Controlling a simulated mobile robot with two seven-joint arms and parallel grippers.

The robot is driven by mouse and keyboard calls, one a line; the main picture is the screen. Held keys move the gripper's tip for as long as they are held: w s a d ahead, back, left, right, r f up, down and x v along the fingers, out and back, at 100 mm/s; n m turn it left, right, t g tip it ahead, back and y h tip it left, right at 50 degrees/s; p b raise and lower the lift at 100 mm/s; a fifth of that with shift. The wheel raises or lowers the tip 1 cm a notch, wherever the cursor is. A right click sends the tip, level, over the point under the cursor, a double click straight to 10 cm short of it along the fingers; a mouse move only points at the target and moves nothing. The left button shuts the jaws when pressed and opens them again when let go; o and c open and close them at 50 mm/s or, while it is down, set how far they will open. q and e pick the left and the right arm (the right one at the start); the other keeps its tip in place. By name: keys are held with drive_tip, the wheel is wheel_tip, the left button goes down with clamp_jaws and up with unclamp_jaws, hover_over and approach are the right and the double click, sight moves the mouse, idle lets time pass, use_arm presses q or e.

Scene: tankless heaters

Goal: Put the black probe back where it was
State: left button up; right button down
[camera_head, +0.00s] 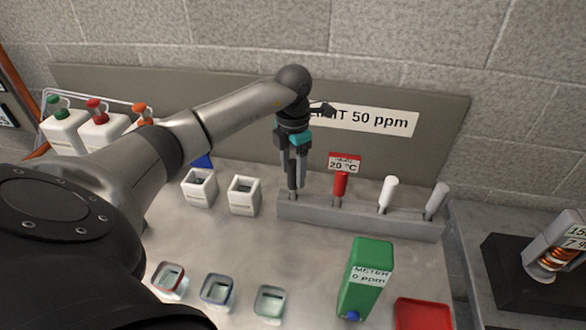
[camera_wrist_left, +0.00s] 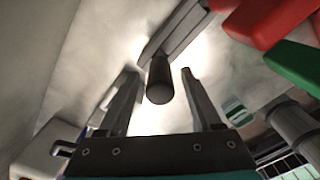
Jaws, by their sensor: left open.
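The black probe (camera_wrist_left: 159,82) stands in the left end of the grey rack (camera_head: 380,222), its round top facing the left wrist camera. My left gripper (camera_head: 296,180) is above that end of the rack, pointing down. In the left wrist view its two fingers (camera_wrist_left: 155,100) are spread, one on each side of the probe, with visible gaps. In the head view the fingers largely hide the probe. My right gripper is in neither view.
A red probe (camera_head: 340,184), a white probe (camera_head: 388,192) and a grey probe (camera_head: 437,199) stand along the same rack. A green meter (camera_head: 367,275) and a red tray (camera_head: 423,314) are in front. Small cups (camera_head: 217,290) and white containers (camera_head: 243,194) stand to the left.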

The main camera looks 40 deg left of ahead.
use_arm(q)
wheel_tip(320, 180, up, 12)
drive_tip(key=shift+r+p, duration=0.2)
drive_tip(key=shift+p, duration=0.15)
idle(0.5)
